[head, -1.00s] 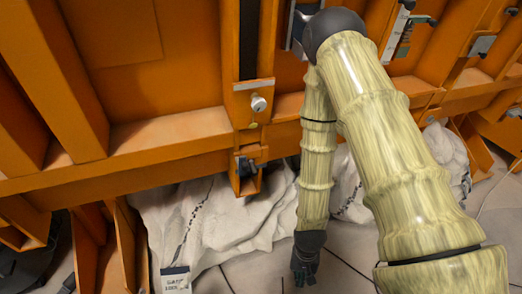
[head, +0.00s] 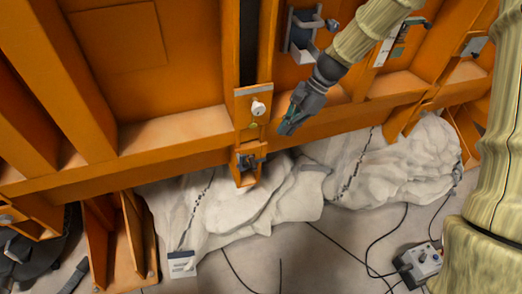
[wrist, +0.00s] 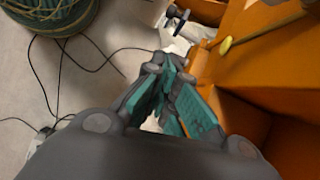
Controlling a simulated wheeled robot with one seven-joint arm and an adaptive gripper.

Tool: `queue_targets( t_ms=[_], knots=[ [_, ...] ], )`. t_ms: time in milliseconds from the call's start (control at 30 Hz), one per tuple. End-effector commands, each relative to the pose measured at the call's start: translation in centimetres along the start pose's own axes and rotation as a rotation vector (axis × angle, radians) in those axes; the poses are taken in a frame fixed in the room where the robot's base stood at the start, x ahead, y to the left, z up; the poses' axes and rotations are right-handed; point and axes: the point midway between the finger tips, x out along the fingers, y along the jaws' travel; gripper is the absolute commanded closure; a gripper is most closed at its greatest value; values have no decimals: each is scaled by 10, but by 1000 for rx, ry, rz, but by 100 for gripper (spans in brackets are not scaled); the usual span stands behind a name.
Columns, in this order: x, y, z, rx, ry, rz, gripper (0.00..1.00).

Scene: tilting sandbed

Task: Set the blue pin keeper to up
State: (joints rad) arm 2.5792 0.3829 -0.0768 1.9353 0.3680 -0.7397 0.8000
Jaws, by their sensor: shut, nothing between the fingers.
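A blue plate (head: 301,27) with a grey metal bracket and a short bar sits on the orange frame at the top of the head view. It looks like the blue pin keeper; the bar sticks out to the right, and I cannot tell its setting. My gripper (head: 287,128) is below and slightly left of it, in front of the orange beam, pointing down-left. It is apart from the plate. In the wrist view the teal-padded fingers (wrist: 168,72) are together with nothing between them. I cannot make out the blue plate in the wrist view.
A white knob (head: 258,107) is on the orange post left of my gripper, with a dark clamp (head: 248,161) below. Other plates sit on the frame to the right. White sacks (head: 385,165) lie beneath. A grey control box (head: 420,262) and cables lie on the floor.

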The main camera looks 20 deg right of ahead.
Motion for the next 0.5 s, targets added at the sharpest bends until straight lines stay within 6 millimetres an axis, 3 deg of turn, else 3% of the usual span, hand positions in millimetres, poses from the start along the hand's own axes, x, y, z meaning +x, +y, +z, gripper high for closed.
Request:
queue_targets(
  t_ms=[167,500],
  knots=[
    [7,-1,2,5,-8,0,100],
    [60,-1,2,5,-7,0,100]
  ],
)
